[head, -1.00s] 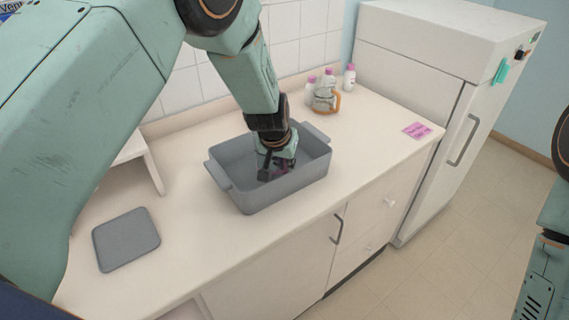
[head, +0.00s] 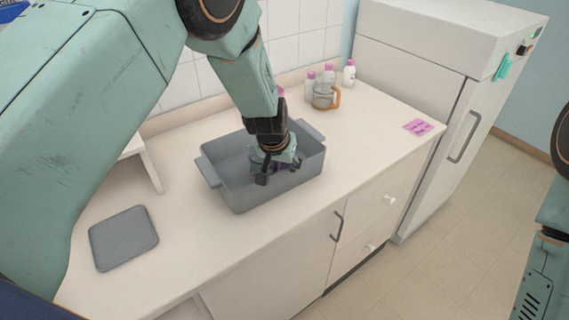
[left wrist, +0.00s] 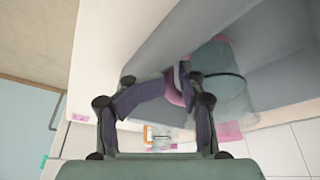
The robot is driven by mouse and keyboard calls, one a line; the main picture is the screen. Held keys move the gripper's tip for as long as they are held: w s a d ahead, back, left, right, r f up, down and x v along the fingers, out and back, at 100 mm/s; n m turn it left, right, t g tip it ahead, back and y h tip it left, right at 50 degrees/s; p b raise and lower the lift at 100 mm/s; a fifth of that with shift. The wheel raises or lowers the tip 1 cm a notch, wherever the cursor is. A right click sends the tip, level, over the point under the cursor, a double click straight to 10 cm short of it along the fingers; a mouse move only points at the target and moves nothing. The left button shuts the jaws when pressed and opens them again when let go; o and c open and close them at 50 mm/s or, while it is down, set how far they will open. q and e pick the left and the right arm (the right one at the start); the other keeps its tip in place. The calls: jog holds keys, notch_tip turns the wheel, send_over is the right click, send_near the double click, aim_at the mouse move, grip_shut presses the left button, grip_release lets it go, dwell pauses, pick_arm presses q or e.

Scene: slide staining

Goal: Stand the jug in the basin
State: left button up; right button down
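The jug (left wrist: 222,72) is see-through with a dark band and a pink handle (left wrist: 174,92). It is inside the grey basin (head: 247,200), low down, and looks about upright; whether its base touches the floor is hidden. My left gripper (head: 279,172) reaches down into the basin. In the head view my gripper hides most of the jug. My right gripper is out of view.
A second jug (head: 323,98) with an orange handle stands at the back among pink-capped bottles (head: 349,73). A grey flat tray (head: 123,238) lies front left. A pink note (head: 418,127) lies near the fridge (head: 420,90). The counter right of the basin is clear.

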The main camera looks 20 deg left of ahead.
pick_arm(q)
jog(key=shift+s+r, duration=0.25)
jog(key=shift+r, duration=0.05)
jog(key=shift+w+d+r, duration=0.1)
jog(key=shift+w+r, duration=0.05)
jog(key=shift+w, duration=0.1)
jog(key=v, duration=1.3)
jog(key=shift+w, duration=0.25)
jog(key=shift+s, duration=0.25)
